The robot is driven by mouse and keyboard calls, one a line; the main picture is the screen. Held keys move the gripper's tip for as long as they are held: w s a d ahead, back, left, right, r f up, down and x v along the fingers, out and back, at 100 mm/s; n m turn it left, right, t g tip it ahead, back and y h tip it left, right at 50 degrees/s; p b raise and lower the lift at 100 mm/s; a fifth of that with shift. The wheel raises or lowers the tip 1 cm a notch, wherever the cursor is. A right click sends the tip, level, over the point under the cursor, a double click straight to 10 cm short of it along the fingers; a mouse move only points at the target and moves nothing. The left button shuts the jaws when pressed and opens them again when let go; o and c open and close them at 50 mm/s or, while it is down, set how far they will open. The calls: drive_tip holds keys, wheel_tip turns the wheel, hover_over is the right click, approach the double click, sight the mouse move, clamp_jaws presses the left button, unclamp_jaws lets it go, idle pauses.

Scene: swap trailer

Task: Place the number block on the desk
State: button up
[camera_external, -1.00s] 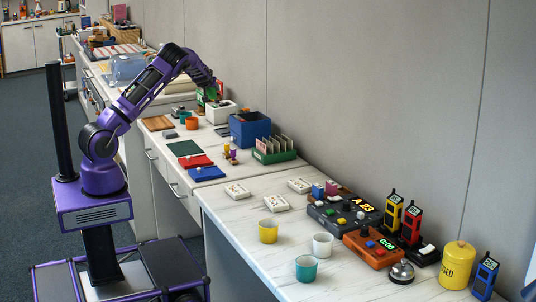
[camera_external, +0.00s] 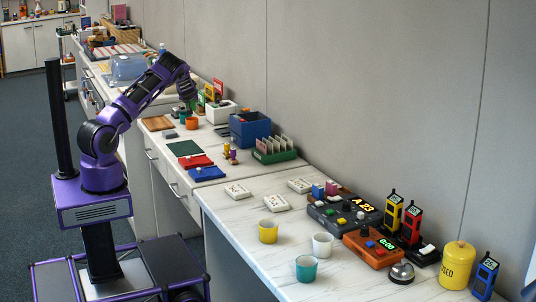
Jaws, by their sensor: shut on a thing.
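I cannot tell whether the piece touches the counter top. Upright yellow-green (camera_external: 209,91) and red (camera_external: 218,88) pieces stand behind the white box (camera_external: 221,111), to the right of my gripper.
A blue bin (camera_external: 249,128) and a green card rack (camera_external: 272,150) stand along the wall.

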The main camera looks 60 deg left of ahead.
drive_tip(key=b, duration=0.2)
hover_over(192, 136)
wheel_tip(192, 136, down, 12)
idle(0.4)
drive_tip(key=shift+f+b, duration=0.25)
drive_tip(key=shift+b, duration=0.15)
drive_tip(key=o, duration=1.3)
drive_tip(key=shift+r, duration=0.15)
drive_tip(key=shift+r+p, duration=0.2)
drive_tip(key=shift+p, duration=0.1)
drive_tip(key=shift+d, duration=0.3)
drive_tip(key=v, duration=1.1)
drive_tip(key=shift+d+r, duration=0.1)
drive_tip(key=shift+d, duration=0.1)
